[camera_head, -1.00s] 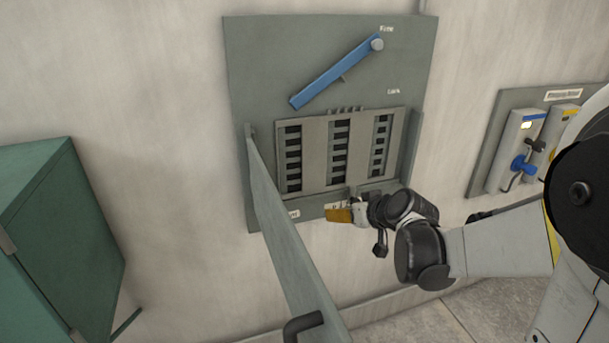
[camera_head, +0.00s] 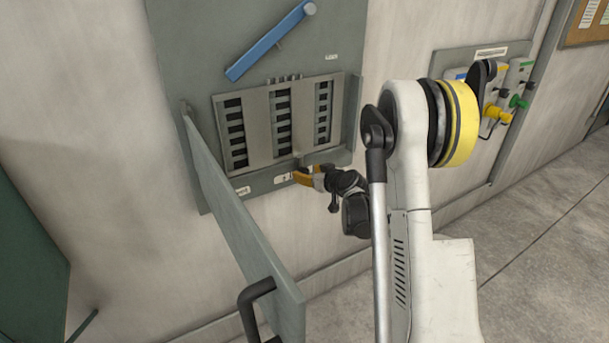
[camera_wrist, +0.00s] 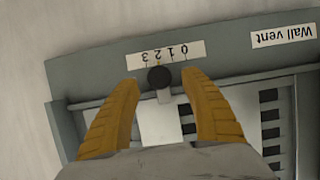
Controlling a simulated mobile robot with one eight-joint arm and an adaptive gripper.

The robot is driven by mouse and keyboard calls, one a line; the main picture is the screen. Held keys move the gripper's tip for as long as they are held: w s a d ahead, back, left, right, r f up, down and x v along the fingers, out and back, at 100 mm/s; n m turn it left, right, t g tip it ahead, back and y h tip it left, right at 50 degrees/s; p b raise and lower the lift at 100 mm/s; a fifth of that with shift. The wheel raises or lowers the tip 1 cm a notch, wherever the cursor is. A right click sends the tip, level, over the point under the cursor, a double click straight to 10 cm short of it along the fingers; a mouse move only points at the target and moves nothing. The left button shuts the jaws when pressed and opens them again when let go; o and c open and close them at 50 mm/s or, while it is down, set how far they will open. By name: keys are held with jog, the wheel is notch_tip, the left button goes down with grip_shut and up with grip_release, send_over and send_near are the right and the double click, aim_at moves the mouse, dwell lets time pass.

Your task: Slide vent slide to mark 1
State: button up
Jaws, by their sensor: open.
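The vent slide (camera_head: 257,130) is a grey slotted plate over dark openings in the wall vent panel. In the wrist view its dark round knob (camera_wrist: 160,77) stands on a pale tab (camera_wrist: 161,124). The knob lies between the orange fingers of my open gripper (camera_wrist: 160,80), with a visible gap on both sides. A white scale label (camera_wrist: 165,54) with marks 0 to 3 appears upside down just beyond the knob. The knob is nearest the middle marks, around 2; its exact reading is unclear. In the head view my gripper (camera_head: 314,174) is at the panel's lower edge, hiding the knob.
A blue lever (camera_head: 270,42) slants above the vent. An open grey door (camera_head: 225,195) with a black handle (camera_head: 258,300) sticks out at left. A green cabinet (camera_head: 30,220) stands far left. Another wall panel (camera_head: 455,60) with coloured connectors is at right, partly behind my arm.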

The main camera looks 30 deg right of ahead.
jog(key=shift+x, duration=1.2)
grip_shut()
